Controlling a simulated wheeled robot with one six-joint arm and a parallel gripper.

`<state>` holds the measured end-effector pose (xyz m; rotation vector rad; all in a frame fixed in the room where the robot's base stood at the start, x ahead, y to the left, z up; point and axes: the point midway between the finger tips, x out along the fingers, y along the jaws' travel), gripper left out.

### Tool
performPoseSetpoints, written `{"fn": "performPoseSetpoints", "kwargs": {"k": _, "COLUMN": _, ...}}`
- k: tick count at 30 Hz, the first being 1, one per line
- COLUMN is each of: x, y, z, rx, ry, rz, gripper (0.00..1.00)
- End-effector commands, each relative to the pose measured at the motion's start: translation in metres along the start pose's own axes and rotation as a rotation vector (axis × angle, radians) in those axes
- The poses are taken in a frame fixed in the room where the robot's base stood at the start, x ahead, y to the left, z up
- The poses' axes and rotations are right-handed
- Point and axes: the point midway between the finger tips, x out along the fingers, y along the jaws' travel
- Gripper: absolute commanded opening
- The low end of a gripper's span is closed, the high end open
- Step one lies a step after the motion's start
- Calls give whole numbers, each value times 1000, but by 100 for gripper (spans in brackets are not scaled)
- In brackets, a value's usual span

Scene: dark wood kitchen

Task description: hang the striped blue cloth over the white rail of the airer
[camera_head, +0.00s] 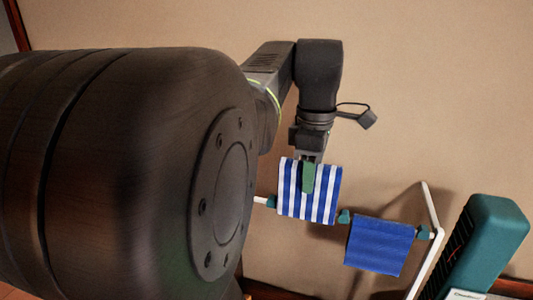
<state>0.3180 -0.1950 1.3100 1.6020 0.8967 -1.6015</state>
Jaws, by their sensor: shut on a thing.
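The blue and white striped cloth (327,198) hangs from my gripper (308,178), which is shut on its upper part. The white rail (259,200) of the airer runs across behind or under the lower part of the cloth and is hidden there. Most of the cloth shows above the rail line in the picture. I cannot tell whether the cloth touches the rail or has a side behind it. The white upright (433,207) of the airer stands at the right.
A plain blue cloth (380,246) hangs on the rail to the right. Teal clips (344,216) sit along the rail. A teal and black object (490,240) stands at the far right, close to the airer. A beige wall (430,80) is behind. My arm hides the left side.

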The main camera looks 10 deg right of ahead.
Motion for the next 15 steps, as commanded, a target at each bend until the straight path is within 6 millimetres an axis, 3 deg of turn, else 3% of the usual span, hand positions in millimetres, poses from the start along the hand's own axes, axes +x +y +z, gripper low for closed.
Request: {"fn": "performPoseSetpoints", "kwargs": {"k": 15, "x": 44, "y": 0, "z": 0, "rx": 0, "ry": 0, "rz": 0, "gripper": 10}}
